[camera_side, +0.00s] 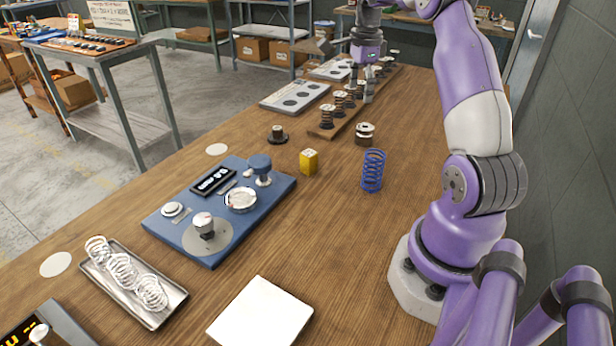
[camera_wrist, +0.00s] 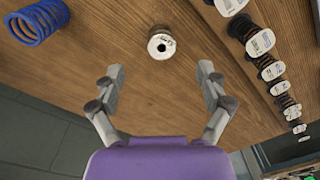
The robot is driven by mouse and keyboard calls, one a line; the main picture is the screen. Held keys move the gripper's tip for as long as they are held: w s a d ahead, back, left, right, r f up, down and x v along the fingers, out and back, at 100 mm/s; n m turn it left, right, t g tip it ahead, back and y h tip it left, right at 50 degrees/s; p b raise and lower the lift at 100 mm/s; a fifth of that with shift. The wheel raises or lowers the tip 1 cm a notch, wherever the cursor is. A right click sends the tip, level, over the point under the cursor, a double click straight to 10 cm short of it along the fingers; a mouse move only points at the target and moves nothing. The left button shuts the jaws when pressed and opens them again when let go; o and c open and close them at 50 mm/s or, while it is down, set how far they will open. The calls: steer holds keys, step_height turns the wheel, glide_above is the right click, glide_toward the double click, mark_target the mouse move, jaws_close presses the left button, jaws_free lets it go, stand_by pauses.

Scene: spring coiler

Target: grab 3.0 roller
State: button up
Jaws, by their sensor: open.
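Several wire-wound rollers with pale, labelled ends stand in a row on a wooden rack in the side view, the nearest one (camera_side: 327,117) at its front end. The same row of rollers (camera_wrist: 262,43) runs down the right of the wrist view; the labels are too small to read surely, so I cannot tell which is the 3.0 roller.
A blue spring (camera_side: 373,171) stands near my base, with a yellow block (camera_side: 309,161) beside it. A blue fixture board (camera_side: 180,232), a tray of springs (camera_side: 176,295) and grey plates with round recesses (camera_side: 272,101) occupy the table.

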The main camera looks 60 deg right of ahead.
mark_target(365, 131)
steer(key=f, duration=0.2)
steer(key=s+d+f+m, duration=0.1)
steer(key=f, duration=0.1)
steer(key=d+f+m, duration=0.1)
steer(key=f, duration=0.1)
steer(key=shift+s+d, duration=0.2)
steer(key=shift+d, duration=0.05)
step_height(365, 131, down, 6)
steer(key=shift+a+f, duration=0.1)
steer(key=shift+a, duration=0.05)
steer(key=shift+c, duration=0.5)
jaws_close()
